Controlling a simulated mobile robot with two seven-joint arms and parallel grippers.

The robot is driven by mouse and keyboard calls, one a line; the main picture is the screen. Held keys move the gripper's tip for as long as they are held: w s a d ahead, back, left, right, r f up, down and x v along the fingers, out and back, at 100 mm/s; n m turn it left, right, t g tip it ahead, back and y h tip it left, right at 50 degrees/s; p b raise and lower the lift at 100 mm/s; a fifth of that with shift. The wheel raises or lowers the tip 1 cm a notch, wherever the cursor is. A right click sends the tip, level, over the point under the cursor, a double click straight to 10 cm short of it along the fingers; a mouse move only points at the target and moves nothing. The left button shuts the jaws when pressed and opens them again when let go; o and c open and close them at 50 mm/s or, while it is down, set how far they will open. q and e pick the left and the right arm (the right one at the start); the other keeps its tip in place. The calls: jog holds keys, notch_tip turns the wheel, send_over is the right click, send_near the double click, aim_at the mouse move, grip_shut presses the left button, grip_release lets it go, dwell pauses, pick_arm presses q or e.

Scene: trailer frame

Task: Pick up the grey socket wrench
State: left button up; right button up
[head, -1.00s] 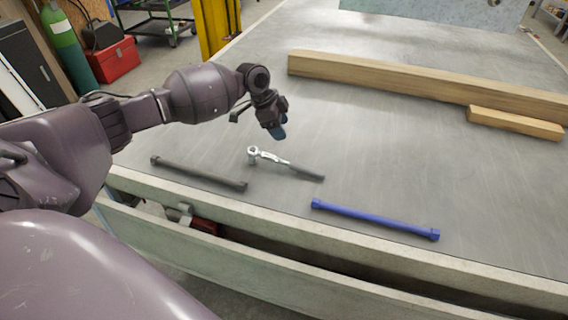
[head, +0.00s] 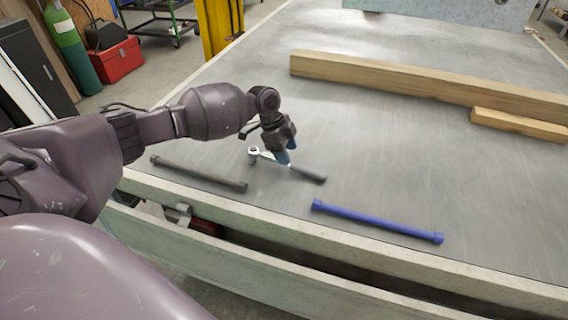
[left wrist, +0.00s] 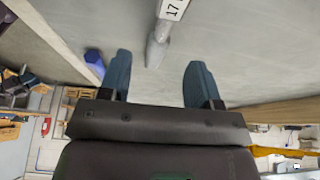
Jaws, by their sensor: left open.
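The grey socket wrench (head: 310,174) lies on the flat metal bed, its silver head (head: 254,151) at the left and its darker handle at the right. My left gripper (head: 285,157) is over the wrench's middle in the head view and hides part of it. In the left wrist view, the left gripper (left wrist: 159,75) is open. A silver part of the wrench (left wrist: 157,50), with a white area marked 17, shows ahead of the gap between the fingers. I cannot tell the exact height of the fingers above it. My right gripper is not in view.
A dark grey bar (head: 198,173) lies left of the wrench and a blue bar (head: 378,222) to its right, near the bed's front edge (head: 330,244). A long wooden beam (head: 400,80) and a shorter block (head: 518,124) lie farther back. The bed between is clear.

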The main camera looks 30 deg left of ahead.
pick_arm(q)
jog(key=x, duration=0.4)
jog(key=shift+f+b, duration=0.3)
jog(key=shift+b, duration=0.05)
jog(key=shift+r, duration=0.1)
jog(key=shift+c, duration=0.4)
grip_shut()
